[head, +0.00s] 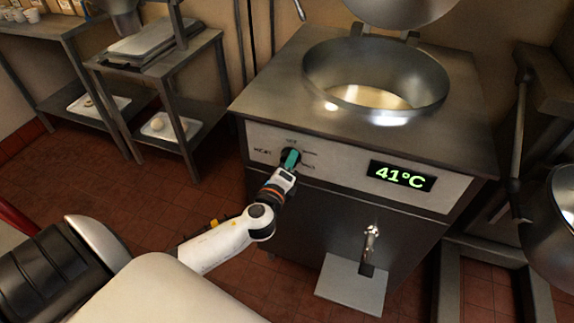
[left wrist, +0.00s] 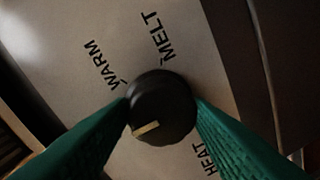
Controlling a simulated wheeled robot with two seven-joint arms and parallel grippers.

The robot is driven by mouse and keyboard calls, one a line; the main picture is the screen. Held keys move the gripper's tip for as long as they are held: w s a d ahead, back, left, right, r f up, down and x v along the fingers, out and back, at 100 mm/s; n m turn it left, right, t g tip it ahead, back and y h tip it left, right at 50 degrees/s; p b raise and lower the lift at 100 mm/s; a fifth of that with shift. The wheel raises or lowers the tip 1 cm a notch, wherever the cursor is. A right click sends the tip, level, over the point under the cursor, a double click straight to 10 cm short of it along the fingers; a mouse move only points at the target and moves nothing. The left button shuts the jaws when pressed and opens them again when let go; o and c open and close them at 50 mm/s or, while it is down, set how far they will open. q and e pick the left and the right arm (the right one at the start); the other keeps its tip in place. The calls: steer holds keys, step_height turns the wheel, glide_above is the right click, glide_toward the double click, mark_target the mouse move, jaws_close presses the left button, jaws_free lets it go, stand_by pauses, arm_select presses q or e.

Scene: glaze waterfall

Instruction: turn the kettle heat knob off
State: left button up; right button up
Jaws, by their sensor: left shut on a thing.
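The kettle heat knob (left wrist: 168,98) is round and black with a pale pointer mark. It sits on the kettle's light front panel (head: 338,173). In the left wrist view its mark faces down and left, away from the printed MELT and WARM; no label shows where it points. HEAT is printed at lower right. My left gripper (head: 290,161) reaches the knob in the head view. Its green fingers (left wrist: 162,110) are shut on the knob's two sides. The kettle (head: 375,75) has an open round bowl. My right gripper is not in view.
A green display (head: 402,176) reads 41°C right of the knob. A tap (head: 371,240) with a plate (head: 352,285) below it juts from the kettle's front. Metal shelves (head: 160,60) stand at left. Another metal vessel (head: 553,230) is at the right edge.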

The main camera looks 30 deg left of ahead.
arm_select(q)
steer(key=shift+a, duration=0.1)
stand_by(0.3)
steer(key=o, duration=1)
steer(key=shift+s, duration=0.1)
steer(key=b+v, duration=0.1)
steer(key=v, duration=1)
steer(key=shift+s, duration=0.35)
